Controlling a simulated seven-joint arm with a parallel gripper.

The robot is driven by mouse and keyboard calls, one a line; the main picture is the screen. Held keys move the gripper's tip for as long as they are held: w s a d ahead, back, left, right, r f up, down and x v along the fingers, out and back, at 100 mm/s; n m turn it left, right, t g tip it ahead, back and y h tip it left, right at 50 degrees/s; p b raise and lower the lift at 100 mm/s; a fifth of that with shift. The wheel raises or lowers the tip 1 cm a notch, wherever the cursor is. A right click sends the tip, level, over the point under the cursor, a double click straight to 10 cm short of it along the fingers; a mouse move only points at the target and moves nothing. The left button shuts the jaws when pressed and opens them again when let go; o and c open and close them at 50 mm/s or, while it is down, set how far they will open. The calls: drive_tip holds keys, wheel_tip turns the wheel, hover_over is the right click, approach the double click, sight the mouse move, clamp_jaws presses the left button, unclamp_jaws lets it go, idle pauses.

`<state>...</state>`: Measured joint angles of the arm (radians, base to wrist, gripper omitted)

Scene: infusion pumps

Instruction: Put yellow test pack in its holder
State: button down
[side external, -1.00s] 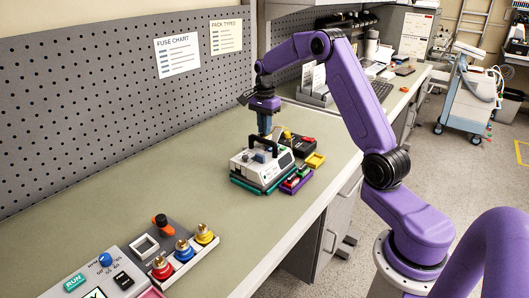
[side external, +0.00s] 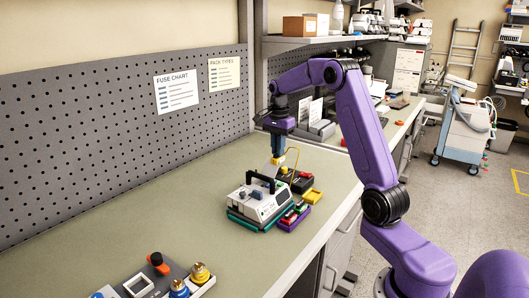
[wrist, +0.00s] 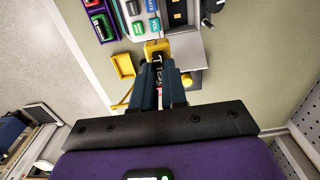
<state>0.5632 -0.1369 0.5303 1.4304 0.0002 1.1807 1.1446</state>
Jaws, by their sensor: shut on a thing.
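My gripper (side external: 277,160) points down behind the pump, near the dark box. In the wrist view its two dark fingers (wrist: 163,68) are shut on a yellow piece (wrist: 157,48), which I take to be the yellow test pack. The fingers hide part of it, with dark lettering showing between them. A small yellow tray (side external: 313,196), apparently the holder, lies on the bench right of the pump. It looks empty and also shows left of the fingers in the wrist view (wrist: 122,66).
A white pump (side external: 255,204) with a dark handle stands on a teal base. A purple tray (side external: 292,217) with red and green packs lies beside it. Bench left of the pump is clear.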

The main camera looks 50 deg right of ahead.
drive_tip(key=s+d, duration=0.7)
drive_tip(key=s, duration=0.4)
drive_tip(key=shift+w+f, duration=0.2)
drive_tip(key=shift+f, duration=5.65)
drive_tip(key=shift+f, duration=0.9)
drive_tip(key=c, duration=1.5)
unclamp_jaws()
drive_tip(key=shift+r, duration=0.15)
drive_tip(key=shift+r, duration=1)
drive_tip(key=shift+o, duration=0.4)
